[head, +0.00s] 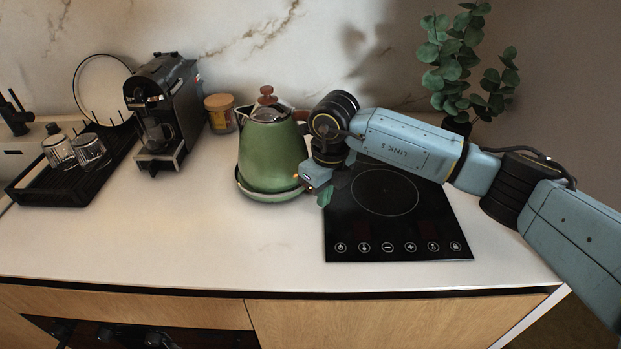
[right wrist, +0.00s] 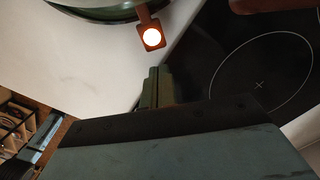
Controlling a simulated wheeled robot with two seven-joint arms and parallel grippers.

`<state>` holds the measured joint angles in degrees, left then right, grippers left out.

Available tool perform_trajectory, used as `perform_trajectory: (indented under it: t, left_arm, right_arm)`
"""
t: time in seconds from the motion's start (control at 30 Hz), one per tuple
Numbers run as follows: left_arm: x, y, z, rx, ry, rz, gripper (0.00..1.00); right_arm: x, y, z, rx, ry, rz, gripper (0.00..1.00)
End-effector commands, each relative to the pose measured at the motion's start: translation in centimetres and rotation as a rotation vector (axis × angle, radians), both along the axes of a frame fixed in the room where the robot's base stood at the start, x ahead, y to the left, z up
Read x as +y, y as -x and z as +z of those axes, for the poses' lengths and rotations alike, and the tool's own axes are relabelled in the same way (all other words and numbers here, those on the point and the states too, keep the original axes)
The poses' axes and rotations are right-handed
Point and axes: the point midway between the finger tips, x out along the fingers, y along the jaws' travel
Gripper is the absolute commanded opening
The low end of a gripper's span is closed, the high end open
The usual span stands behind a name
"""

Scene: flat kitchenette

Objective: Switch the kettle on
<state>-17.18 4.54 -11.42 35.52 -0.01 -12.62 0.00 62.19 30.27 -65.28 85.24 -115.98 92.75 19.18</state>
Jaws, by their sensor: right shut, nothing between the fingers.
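The green kettle (head: 268,155) stands upright on its round base (head: 262,196) on the counter, with a wooden lid knob on top. In the right wrist view, the edge of its base (right wrist: 95,10) shows at the top, with a brown switch tab (right wrist: 147,20) sticking out and a bright glowing light on its end. My right gripper (head: 324,198) is to the right of the kettle base, low over the hob's left edge. Its fingers (right wrist: 153,82) are shut and empty, a little apart from the tab in the wrist picture. My left gripper is out of view.
The black hob (head: 400,225) lies right of the kettle, under my right arm. A coffee machine (head: 165,105), a wooden-lidded jar (head: 220,113) and a black rack (head: 75,180) with glasses stand left. A plant (head: 465,70) is behind. The counter front is clear.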

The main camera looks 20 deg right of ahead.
Motion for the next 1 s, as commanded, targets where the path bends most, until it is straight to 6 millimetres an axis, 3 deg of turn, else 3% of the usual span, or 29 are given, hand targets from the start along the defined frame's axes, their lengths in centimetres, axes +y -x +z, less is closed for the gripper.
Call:
perform_trajectory:
  t: [0.43,0.8,1.0]
  left_arm:
    - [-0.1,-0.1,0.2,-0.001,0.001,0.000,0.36]
    - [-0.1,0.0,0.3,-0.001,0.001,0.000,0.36]
    - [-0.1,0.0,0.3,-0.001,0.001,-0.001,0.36]
  right_arm:
    - [0.1,-0.2,1.8,-0.021,-0.007,0.002,0.00]
    - [-0.3,0.5,9.6,-0.021,-0.006,0.003,0.00]
    - [-0.4,0.8,12.7,-0.016,-0.006,0.001,0.00]
